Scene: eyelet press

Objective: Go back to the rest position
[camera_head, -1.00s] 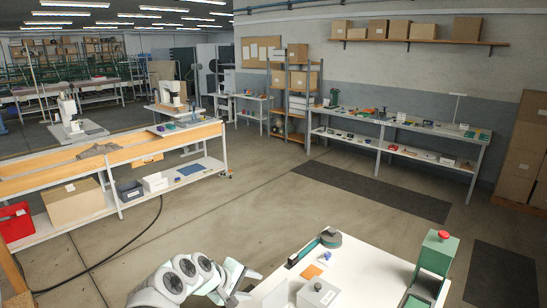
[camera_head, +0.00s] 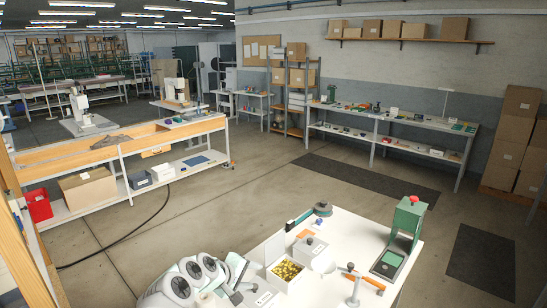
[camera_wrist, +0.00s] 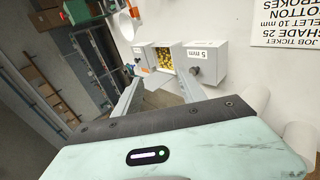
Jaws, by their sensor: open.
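My gripper (camera_head: 238,276) is at the left edge of the white table in the head view, beside the box of brass eyelets (camera_head: 287,270). In the wrist view its two fingers (camera_wrist: 157,90) stand apart with nothing between them. The open eyelet box (camera_wrist: 166,57) lies beyond the fingertips, and a box labelled 5 mm (camera_wrist: 206,62) is next to it. The green press (camera_head: 406,235) with a red knob stands on the right of the table in the head view.
A grey lidded box (camera_head: 310,248) and a round-ended tool (camera_head: 322,209) lie near the table's back. An orange-handled tool (camera_head: 372,283) lies towards the front. A job ticket (camera_wrist: 286,22) shows in the wrist view.

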